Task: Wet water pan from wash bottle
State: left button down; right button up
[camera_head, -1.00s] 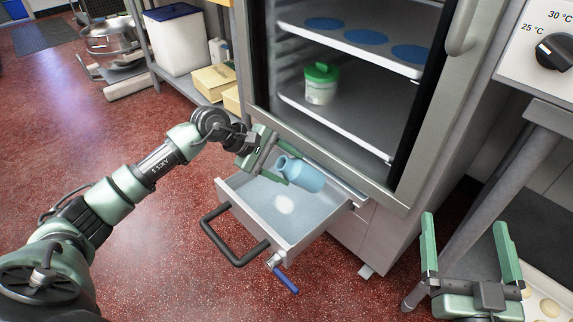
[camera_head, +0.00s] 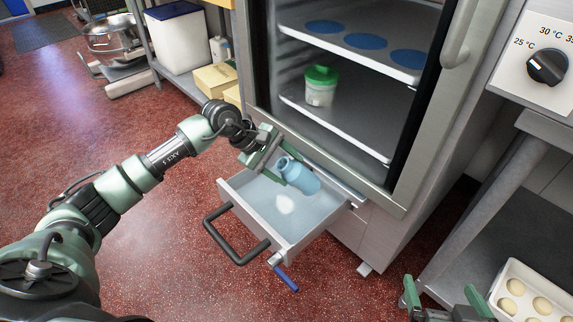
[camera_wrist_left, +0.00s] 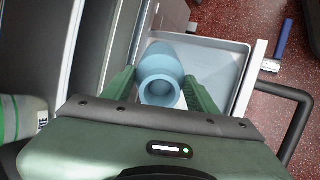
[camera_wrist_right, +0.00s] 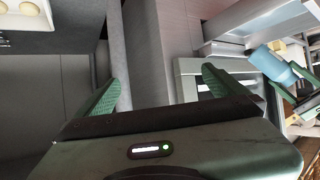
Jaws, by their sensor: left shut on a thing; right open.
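My left gripper (camera_head: 284,168) is shut on the light blue wash bottle (camera_head: 303,181), above the back of the pulled-out metal water pan (camera_head: 240,198) below the cabinet. The bottle is tilted; its open mouth faces the left gripper's palm. In the left wrist view the bottle (camera_wrist_left: 161,62) sits between both fingers, with the pan (camera_wrist_left: 222,60) behind it. A pale bright patch shows on the pan floor; I cannot tell whether it is water or reflection. My right gripper (camera_head: 443,296) is open and empty at the lower right; the bottle (camera_wrist_right: 281,66) also shows in the right wrist view.
The pan has a dark handle (camera_head: 232,240) and a blue-levered tap (camera_head: 285,275) at its front. The open cabinet above holds a green-lidded tub (camera_head: 320,86) on a shelf (camera_head: 340,125). A tray of dough balls (camera_head: 497,279) sits at lower right. Floor left of the pan is clear.

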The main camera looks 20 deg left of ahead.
aim_at(282, 159)
pick_arm(q)
jog(key=shift+r+g+y+p, duration=0.3)
jog(key=shift+r+y+p, duration=0.1)
jog(key=shift+p, duration=0.35)
jog(key=shift+a+r+g+y+p, duration=0.1)
jog(key=shift+g+y+p, duration=0.3)
jog(key=shift+p, duration=0.5)
jog(key=shift+r+p, duration=0.35)
jog(key=shift+p, duration=0.2)
jog(key=shift+y+p, duration=0.4)
jog(key=shift+y, duration=0.1)
jog(key=shift+s+a+f+g, duration=0.1)
jog(key=shift+f+g, duration=0.15)
jog(key=shift+g, duration=0.15)
pick_arm(e)
jog(key=s+d+f+g+h, duration=0.1)
jog(key=s+d+f+g, duration=0.1)
jog(key=s, duration=0.5)
jog(key=s+d+f+g+h, duration=0.1)
jog(key=s+d+f+g, duration=0.1)
jog(key=s+f+g, duration=0.2)
jog(key=s+g, duration=0.2)
jog(key=shift+s+d, duration=0.35)
jog(key=shift+s, duration=0.05)
jog(key=shift+f, duration=0.1)
